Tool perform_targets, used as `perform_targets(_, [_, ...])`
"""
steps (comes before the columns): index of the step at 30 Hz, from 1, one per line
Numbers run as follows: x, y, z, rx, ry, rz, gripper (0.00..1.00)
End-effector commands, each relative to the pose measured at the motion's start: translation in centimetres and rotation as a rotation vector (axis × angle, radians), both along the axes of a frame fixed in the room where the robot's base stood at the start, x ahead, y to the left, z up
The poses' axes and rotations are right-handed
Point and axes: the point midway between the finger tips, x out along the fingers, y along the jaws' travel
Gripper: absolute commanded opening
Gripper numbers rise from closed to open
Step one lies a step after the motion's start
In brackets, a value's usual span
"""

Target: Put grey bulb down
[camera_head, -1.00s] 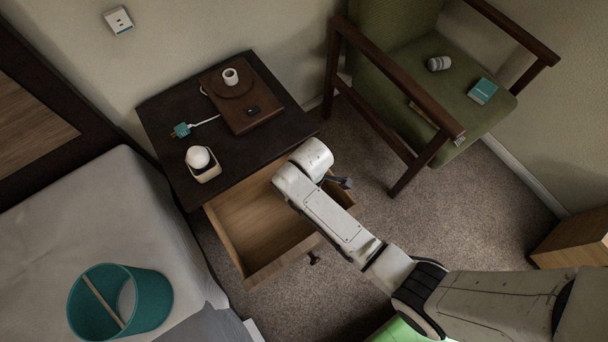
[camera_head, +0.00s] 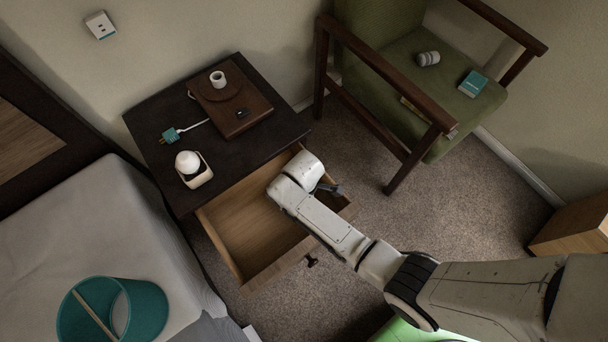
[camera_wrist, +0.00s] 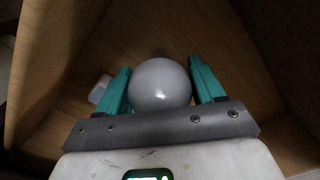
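The grey bulb (camera_wrist: 160,84) is a smooth round ball in the wrist view. It sits between the two teal fingers of my gripper (camera_wrist: 161,80), which touch it on both sides. My gripper points down into the open wooden drawer (camera_wrist: 60,55); its wood surrounds the bulb in the wrist view. In the head view the drawer (camera_head: 240,215) is pulled out from the dark nightstand, and my arm's end is over its right part. The bulb and fingertips are hidden there. I cannot tell whether the bulb touches the drawer floor.
A small white object (camera_wrist: 98,90) shows beside the left finger. A green chair (camera_head: 400,65) stands right. The drawer's left part looks clear.

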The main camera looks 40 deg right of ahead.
Motion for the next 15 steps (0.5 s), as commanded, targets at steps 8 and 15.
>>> perform_targets(8, [0.01, 0.0, 0.05, 0.0, 0.0, 0.0, 0.86])
perform_targets(15, [0.04, 0.01, 0.69, 0.0, -0.001, 0.0, 0.86])
